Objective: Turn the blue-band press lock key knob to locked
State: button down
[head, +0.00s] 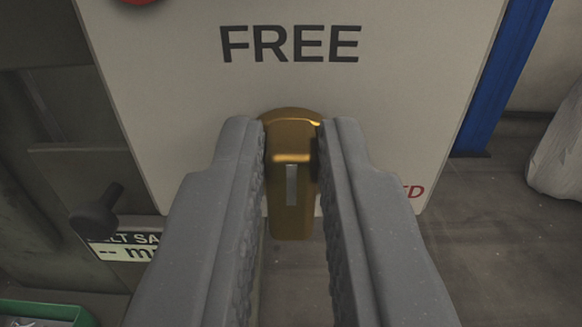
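The lock key knob (291,225) is brass, with a rounded top and a pale line mark on its front. It stands out from a white panel (410,85), below the dark word FREE. Contact near the fingertips is hard to tell.
A blue upright (503,80) stands right of the panel. A red round part (137,1) is cut off at top left. A dark lever knob (95,215) and a label plate (125,245) are at left. A green tray (40,311) is bottom left, a pale sack (560,155) far right.

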jog(key=shift+r+p, duration=0.1)
jog(key=shift+p, duration=0.35)
jog(key=shift+d+r+m+p, duration=0.1)
jog(key=shift+r+m+p, duration=0.05)
jog(key=shift+m+p, duration=0.6)
jog(key=m+p, duration=0.2)
jog(key=p, duration=0.1)
jog(key=shift+d, duration=0.2)
jog(key=shift+d+f+m+p, duration=0.3)
jog(key=shift+f+m+p, duration=0.1)
jog(key=shift+m+p, duration=1.75)
jog(key=shift+d+f+m+p, duration=0.35)
jog(key=shift+m+p, duration=1.15)
jog(key=shift+m, duration=1.1)
jog(key=shift+d+f+m+p, duration=0.25)
jog(key=shift+f+m+p, duration=0.2)
jog(key=shift+m+p, duration=1.7)
jog(key=shift+f+m, duration=0.15)
jog(key=shift+m, duration=0.4)
jog(key=c, duration=1.4)
grip_release()
jog(key=shift+a, duration=0.15)
